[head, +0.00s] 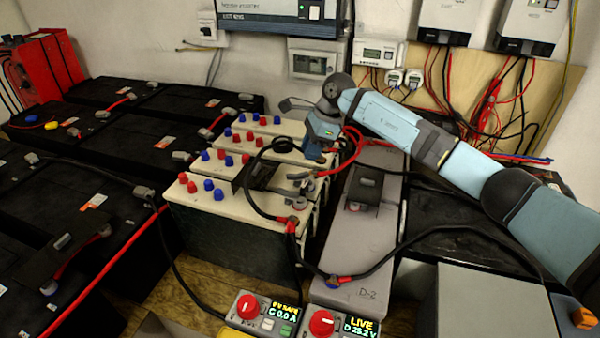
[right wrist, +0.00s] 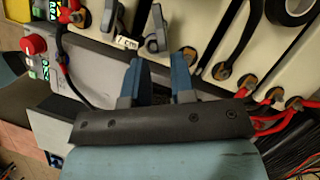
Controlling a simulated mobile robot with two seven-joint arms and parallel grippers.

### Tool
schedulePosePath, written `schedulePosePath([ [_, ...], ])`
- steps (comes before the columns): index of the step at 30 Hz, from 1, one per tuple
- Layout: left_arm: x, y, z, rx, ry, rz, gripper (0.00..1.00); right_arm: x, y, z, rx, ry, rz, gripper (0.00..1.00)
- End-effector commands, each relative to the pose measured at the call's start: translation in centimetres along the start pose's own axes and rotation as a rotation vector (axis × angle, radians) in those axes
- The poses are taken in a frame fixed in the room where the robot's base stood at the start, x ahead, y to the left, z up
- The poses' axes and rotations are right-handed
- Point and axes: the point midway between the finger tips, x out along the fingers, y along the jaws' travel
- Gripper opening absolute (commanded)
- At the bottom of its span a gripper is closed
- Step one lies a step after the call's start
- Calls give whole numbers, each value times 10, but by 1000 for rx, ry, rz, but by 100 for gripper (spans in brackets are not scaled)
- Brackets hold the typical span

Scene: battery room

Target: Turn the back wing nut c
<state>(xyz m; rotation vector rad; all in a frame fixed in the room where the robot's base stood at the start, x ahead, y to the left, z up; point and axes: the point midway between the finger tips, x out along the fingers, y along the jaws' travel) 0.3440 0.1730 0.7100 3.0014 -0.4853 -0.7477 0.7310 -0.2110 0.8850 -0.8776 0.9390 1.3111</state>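My right gripper (head: 317,152) reaches in from the right, low over the row of cream-topped batteries (head: 205,205). In the right wrist view its two blue fingers (right wrist: 160,75) are apart, with nothing held between them. Grey wing nuts stand on the cream tops; one (right wrist: 187,56) is close to the right fingertip, and another (right wrist: 155,30) stands further off to the upper left. In the head view the gripper partly hides the back of the row, and I cannot tell which nut is c. My left gripper is not in view.
A grey case marked D-2 (head: 355,245) lies right of the batteries. Red cables (right wrist: 275,112) run close beside the right gripper. Black batteries (head: 115,205) fill the left.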

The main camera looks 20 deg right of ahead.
Motion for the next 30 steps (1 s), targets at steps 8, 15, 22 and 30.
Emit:
schedulePosePath([
  [8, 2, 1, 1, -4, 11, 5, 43, 54, 0, 0, 0, -1, 2, 23],
  [15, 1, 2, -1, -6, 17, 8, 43, 71, 0, 0, 0, -1, 0, 23],
  [22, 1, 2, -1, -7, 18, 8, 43, 72, 0, 0, 0, -1, 0, 23],
  [30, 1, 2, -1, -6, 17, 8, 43, 72, 0, 0, 0, -1, 0, 0],
])
